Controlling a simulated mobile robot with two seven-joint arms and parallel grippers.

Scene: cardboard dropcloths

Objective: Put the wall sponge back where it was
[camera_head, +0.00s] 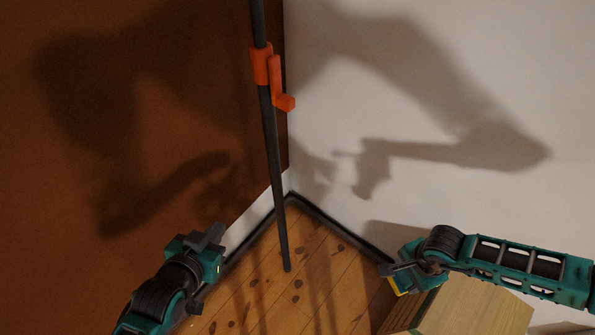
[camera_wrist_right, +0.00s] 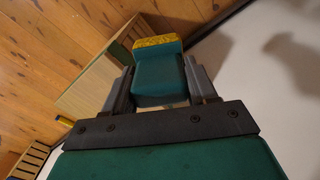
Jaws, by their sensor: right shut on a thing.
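The sponge (camera_wrist_right: 158,85) is a teal block with a yellow face at its far end. My right gripper (camera_wrist_right: 160,88) is shut on it, with one grey finger on each side. In the head view my right gripper (camera_head: 392,272) is at the lower right, beside a wooden box, and only a small yellow edge of the sponge (camera_head: 402,291) shows below it. My left gripper (camera_head: 212,240) is at the lower left, near the brown wall, away from the sponge. Its fingers are too dark and turned to tell whether they are open.
The pale wooden box (camera_head: 475,308) stands on the plank floor (camera_head: 310,265) by the white wall (camera_head: 450,60). A dark pole (camera_head: 274,160) with an orange clamp (camera_head: 262,66) stands in the corner between the grippers. A slatted wooden thing (camera_wrist_right: 28,162) shows in the wrist view.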

